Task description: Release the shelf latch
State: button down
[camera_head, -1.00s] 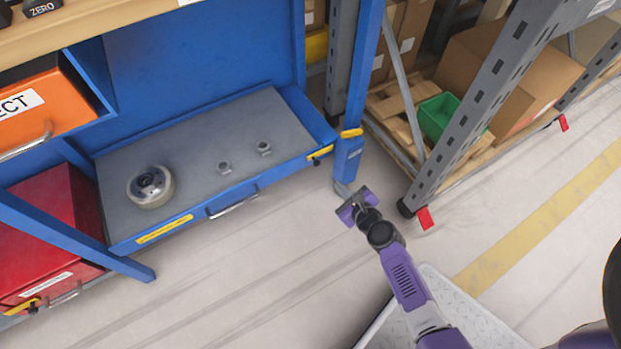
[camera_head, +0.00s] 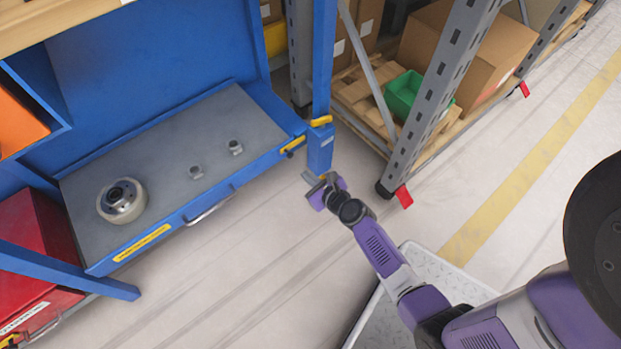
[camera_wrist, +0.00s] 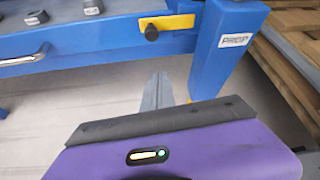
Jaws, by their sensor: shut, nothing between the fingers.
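The blue shelf (camera_head: 150,150) has a grey top and a front handle (camera_head: 210,209). The yellow latch (camera_head: 292,145) sits at the right end of the shelf's front edge, beside the blue post (camera_head: 320,150). In the wrist view the latch is a yellow plate (camera_wrist: 178,21) with a black knob (camera_wrist: 152,32). My gripper (camera_head: 309,177) is below and slightly right of the latch in the head view, apart from it. In the wrist view my gripper's fingers (camera_wrist: 158,80) are together, empty, and point toward the shelf edge below the knob.
Another yellow piece (camera_head: 321,120) is on the post. A grey rack upright (camera_head: 440,95) with a red foot (camera_head: 404,196) stands to the right. Open floor lies in front.

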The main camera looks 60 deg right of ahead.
jog(key=b+x, duration=0.2)
jog(key=x, duration=0.5)
jog(key=shift+a+r+p, duration=0.15)
jog(key=shift+r+p, duration=0.65)
jog(key=shift+r, duration=0.25)
jog(key=shift+a+r+p, duration=0.15)
jog(key=shift+r+p, duration=0.6)
jog(key=shift+r, duration=0.35)
